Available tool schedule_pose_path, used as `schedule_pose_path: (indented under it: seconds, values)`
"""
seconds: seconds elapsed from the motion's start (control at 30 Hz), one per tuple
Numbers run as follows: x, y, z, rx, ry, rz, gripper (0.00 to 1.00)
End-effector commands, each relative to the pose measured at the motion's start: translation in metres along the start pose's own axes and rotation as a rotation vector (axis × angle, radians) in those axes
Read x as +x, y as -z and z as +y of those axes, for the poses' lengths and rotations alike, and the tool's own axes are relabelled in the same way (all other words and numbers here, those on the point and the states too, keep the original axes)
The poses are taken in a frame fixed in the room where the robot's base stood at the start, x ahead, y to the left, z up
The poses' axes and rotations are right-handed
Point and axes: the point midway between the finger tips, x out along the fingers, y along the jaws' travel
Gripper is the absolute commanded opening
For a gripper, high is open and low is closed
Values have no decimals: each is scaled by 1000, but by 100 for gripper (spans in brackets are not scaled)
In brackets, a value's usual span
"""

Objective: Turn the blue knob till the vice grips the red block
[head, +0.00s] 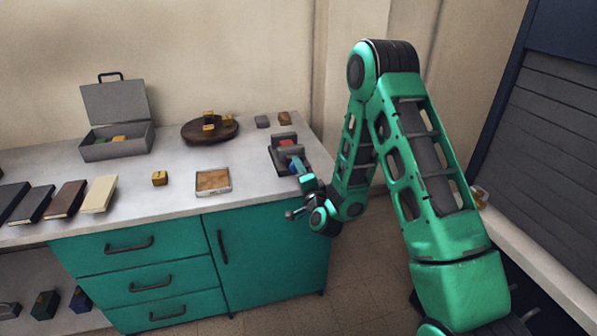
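The grey vice (283,157) stands near the right end of the worktop. The red block (287,143) sits in it, between its jaws. I cannot tell whether the jaws touch the block. The blue knob (294,164) is on the vice's near side and is partly hidden by my gripper (299,171). My gripper reaches in from the right front, with its fingertips at the knob. The fingers are too small and covered here to tell whether they are open or shut on the knob.
Left of the vice are a shallow tray (213,190), a round brown board (195,134) with yellow blocks and an open grey box (118,151). Several books (98,195) lie at the far left. Two small blocks (263,122) (285,118) lie behind the vice. The worktop's middle is mostly clear.

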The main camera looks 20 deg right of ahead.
Motion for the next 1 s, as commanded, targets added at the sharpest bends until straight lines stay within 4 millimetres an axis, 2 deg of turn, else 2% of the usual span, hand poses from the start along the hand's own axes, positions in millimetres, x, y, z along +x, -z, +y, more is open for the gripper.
schedule_pose_path:
  seconds: [0.1,0.13,0.2,0.73,0.87,1.0]
  values:
    - [-2,-5,3,2,-9,-11,15]
    - [-2,-5,3,2,-9,-11,42]
    - [-2,-5,2,1,-8,-9,56]
    - [-4,-1,2,-3,-4,-3,56]
    - [-15,-2,2,-5,-7,-5,56]
    - [-39,-3,2,-3,-7,-7,56]
